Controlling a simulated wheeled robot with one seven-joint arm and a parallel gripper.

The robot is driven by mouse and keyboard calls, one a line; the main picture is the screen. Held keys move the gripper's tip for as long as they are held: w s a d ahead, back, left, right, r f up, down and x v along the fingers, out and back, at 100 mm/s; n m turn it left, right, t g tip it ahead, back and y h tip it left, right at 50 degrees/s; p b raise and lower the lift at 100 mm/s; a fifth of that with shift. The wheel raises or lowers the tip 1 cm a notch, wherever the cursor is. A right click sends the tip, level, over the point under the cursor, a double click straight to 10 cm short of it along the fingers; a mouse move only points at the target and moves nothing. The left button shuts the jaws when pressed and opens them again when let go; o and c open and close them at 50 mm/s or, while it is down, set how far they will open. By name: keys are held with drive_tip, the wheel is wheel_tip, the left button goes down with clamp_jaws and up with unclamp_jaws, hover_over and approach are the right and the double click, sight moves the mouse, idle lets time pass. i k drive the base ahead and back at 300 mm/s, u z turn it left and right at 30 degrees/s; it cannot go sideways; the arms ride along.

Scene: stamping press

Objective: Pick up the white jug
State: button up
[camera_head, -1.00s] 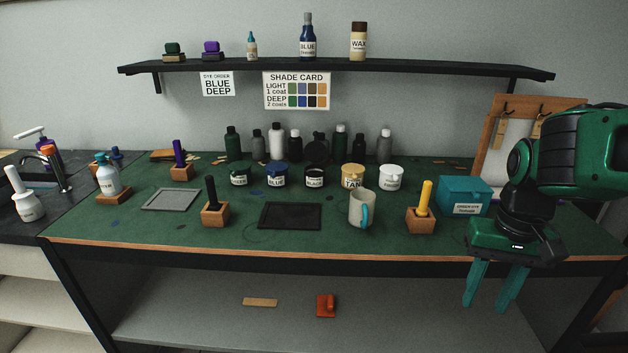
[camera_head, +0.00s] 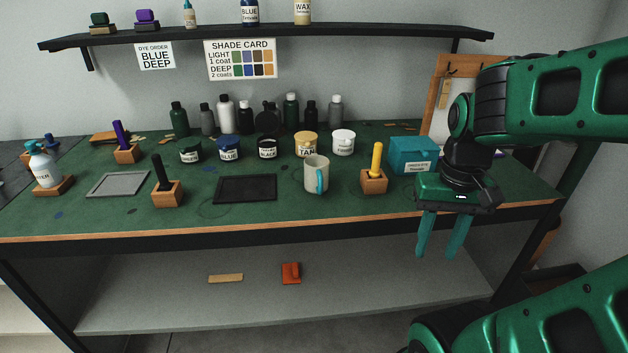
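The white jug (camera_head: 315,176), an off-white cup-shaped vessel with a blue handle on its front right, stands upright on the green bench top, right of the black tray. My gripper (camera_head: 437,256) hangs with its two teal fingers pointing down, to the right of the jug and lower in the picture, apart from it. The fingers are spread with nothing between them, in front of the bench's front edge in this view. Nothing hides the jug.
A wooden block with a yellow-handled tool (camera_head: 374,181) stands just right of the jug. Behind it are lidded jars, including TAN (camera_head: 306,146). A teal box (camera_head: 413,156) stands further right. The black tray (camera_head: 245,188) lies left. A shelf (camera_head: 270,31) hangs above.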

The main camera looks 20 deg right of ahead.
sight(317, 167)
drive_tip(key=z, duration=2.35)
drive_tip(key=k, duration=1)
drive_tip(key=u, duration=0.75)
drive_tip(key=i, duration=0.5)
drive_tip(key=z, duration=0.05)
